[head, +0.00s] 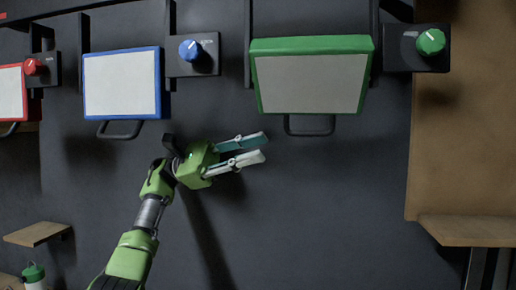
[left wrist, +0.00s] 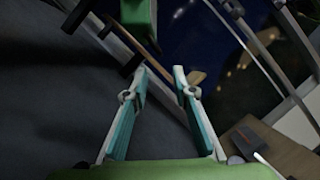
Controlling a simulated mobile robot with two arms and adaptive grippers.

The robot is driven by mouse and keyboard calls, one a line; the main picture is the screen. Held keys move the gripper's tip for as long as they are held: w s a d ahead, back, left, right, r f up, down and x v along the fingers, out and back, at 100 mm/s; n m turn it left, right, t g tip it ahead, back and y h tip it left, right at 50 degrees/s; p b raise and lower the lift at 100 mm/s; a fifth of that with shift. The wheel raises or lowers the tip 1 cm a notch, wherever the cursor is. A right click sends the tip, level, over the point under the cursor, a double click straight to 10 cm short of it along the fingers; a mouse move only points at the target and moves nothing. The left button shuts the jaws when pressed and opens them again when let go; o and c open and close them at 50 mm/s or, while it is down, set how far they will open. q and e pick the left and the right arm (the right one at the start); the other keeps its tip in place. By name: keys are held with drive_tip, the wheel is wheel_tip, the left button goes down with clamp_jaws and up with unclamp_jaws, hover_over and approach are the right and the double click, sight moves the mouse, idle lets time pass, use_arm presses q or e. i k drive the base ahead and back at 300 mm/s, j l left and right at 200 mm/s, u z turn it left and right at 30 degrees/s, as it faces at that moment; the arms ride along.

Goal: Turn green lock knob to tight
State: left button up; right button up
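The green lock knob (head: 431,42) sits on a dark plate at the upper right in the head view, with a white mark on its face. The green-framed panel (head: 310,84) with a dark handle below it is to the knob's left. My left gripper (head: 265,147) is below and left of that panel, well apart from the knob. Its two fingers are spread with nothing between them. The left wrist view also shows the fingers (left wrist: 164,80) apart and empty. My right gripper is in neither view.
A blue knob (head: 190,50) and blue-framed panel (head: 122,84) are at upper left, and a red knob (head: 32,67) is farther left. A brown ledge (head: 468,230) juts out at lower right.

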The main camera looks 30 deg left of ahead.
sight(431, 43)
drive_tip(key=k+l, duration=0.5)
drive_tip(key=k, duration=0.15)
drive_tip(key=k+l, duration=0.5)
drive_tip(key=k, duration=0.2)
